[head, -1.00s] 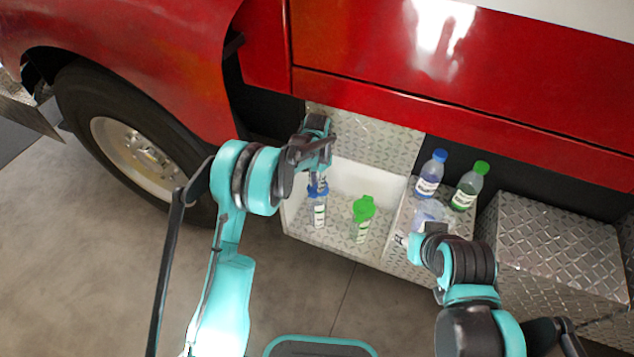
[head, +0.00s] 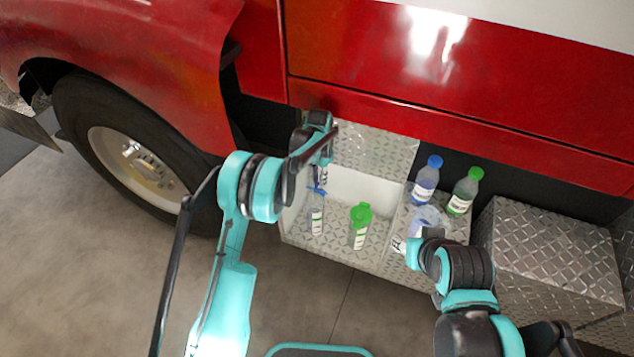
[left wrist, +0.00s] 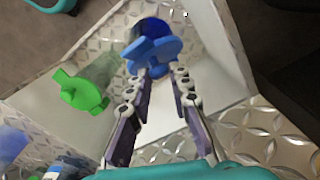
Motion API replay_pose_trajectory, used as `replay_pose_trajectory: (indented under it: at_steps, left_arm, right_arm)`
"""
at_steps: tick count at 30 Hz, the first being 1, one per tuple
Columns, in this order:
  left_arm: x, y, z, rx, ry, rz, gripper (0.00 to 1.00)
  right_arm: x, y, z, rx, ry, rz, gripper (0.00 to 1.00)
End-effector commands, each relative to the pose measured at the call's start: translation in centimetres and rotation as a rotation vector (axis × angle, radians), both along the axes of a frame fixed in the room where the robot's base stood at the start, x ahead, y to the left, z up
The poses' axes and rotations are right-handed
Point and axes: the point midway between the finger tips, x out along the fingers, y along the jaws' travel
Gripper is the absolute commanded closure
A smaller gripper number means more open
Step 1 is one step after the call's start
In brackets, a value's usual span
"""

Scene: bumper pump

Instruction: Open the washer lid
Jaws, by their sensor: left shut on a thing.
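The blue lid (left wrist: 153,50) shows in the left wrist view, next to a dark blue round part (left wrist: 150,31) of the washer filler. The lid looks tilted against that part; whether they are still joined is unclear. My left gripper (left wrist: 160,76) is shut on the lid's near edge. In the head view my left gripper (head: 320,176) is over the clear washer neck (head: 316,218), with a little blue (head: 316,190) below its fingers. A green-capped neck (head: 360,222) stands to its right. My right gripper (head: 410,246) is beside a clear bottle; its fingers are mostly hidden.
A blue-capped bottle (head: 426,182) and a green-capped bottle (head: 465,192) stand on the tread-plate step. A clear bottle (head: 428,217) lies in front of them. The white recess wall (head: 368,190) surrounds the necks. A tread-plate box (head: 550,262) is at right. The floor in front is clear.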

Motion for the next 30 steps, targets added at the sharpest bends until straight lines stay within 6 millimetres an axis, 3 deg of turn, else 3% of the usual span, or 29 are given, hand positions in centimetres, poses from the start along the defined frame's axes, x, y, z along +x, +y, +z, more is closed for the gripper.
replay_pose_trajectory:
  at_steps: [7, 22, 23, 25, 30]
  left_arm:
    - [0.99, 0.10, -0.02, 0.003, -0.010, 0.004, 1.00]
    - [1.15, 0.20, -0.05, 0.005, -0.011, 0.005, 1.00]
    - [1.16, 0.20, -0.05, 0.004, -0.012, 0.005, 0.76]
    - [1.12, 0.17, -0.05, 0.004, -0.010, 0.005, 0.60]
    - [1.01, 0.01, -0.01, 0.003, -0.008, 0.003, 0.60]
  right_arm:
    - [0.00, 0.00, 0.06, 0.000, 0.000, 0.000, 0.60]
    - [0.00, 0.00, 0.06, 0.000, 0.000, 0.000, 0.60]
    - [0.00, 0.00, 0.06, 0.000, 0.000, 0.000, 0.60]
    - [0.00, 0.00, 0.06, 0.000, 0.000, 0.000, 0.60]
    - [0.01, 0.00, 0.08, 0.000, 0.000, 0.000, 0.60]
